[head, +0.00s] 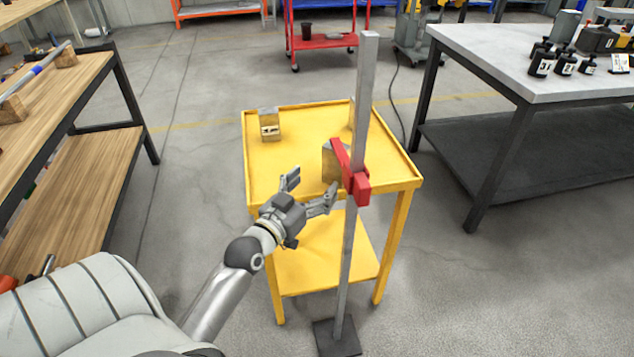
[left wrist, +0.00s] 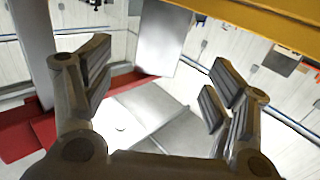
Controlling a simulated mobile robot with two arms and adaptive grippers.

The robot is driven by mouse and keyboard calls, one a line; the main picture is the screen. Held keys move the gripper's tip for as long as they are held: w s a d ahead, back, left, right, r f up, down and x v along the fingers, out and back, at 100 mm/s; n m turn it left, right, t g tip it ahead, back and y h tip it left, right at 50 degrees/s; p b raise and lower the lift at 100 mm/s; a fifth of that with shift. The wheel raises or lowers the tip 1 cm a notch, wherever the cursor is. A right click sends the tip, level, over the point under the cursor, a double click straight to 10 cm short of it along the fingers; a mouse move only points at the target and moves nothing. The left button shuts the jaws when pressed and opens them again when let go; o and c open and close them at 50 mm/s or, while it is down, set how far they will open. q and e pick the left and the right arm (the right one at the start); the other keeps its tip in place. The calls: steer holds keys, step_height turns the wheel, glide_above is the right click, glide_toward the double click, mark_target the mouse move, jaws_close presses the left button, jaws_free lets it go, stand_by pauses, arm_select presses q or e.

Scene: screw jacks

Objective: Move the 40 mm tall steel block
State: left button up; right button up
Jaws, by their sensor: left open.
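On the yellow cart (head: 290,160) stand several steel-coloured blocks. One block (head: 268,124) at the back left bears a small label too small to read. Another block (head: 333,165) stands near the front right, partly hidden by a red clamp (head: 352,178). A third block (head: 351,116) is mostly behind the steel post (head: 362,90). I cannot tell which is 40 mm tall. My left gripper (head: 312,187) is open and empty at the cart's front edge, just left of the post. In the left wrist view, a grey block face (left wrist: 162,38) shows beyond the open fingers (left wrist: 155,90).
The post rises from a dark floor base (head: 337,337) in front of the cart, close to my left gripper. A wooden bench (head: 60,90) is at left. The cart's middle top is clear.

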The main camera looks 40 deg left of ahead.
mark_target(332, 166)
arm_select(q)
steer(key=shift+s, duration=0.15)
arm_select(e)
steer(key=shift+s, duration=0.1)
arm_select(q)
steer(key=w, duration=0.9)
steer(key=shift+w+a+b, duration=0.3)
steer(key=shift+a, duration=0.05)
steer(key=shift+w, duration=0.6)
arm_select(e)
steer(key=shift+w+a+r, duration=0.1)
steer(key=shift+w+r, duration=0.85)
steer(key=shift+r, duration=0.15)
steer(key=shift+s, duration=0.15)
arm_select(q)
steer(key=shift+c, duration=0.8)
steer(key=shift+a, duration=0.1)
jaws_close()
arm_select(e)
steer(key=shift+f, duration=0.1)
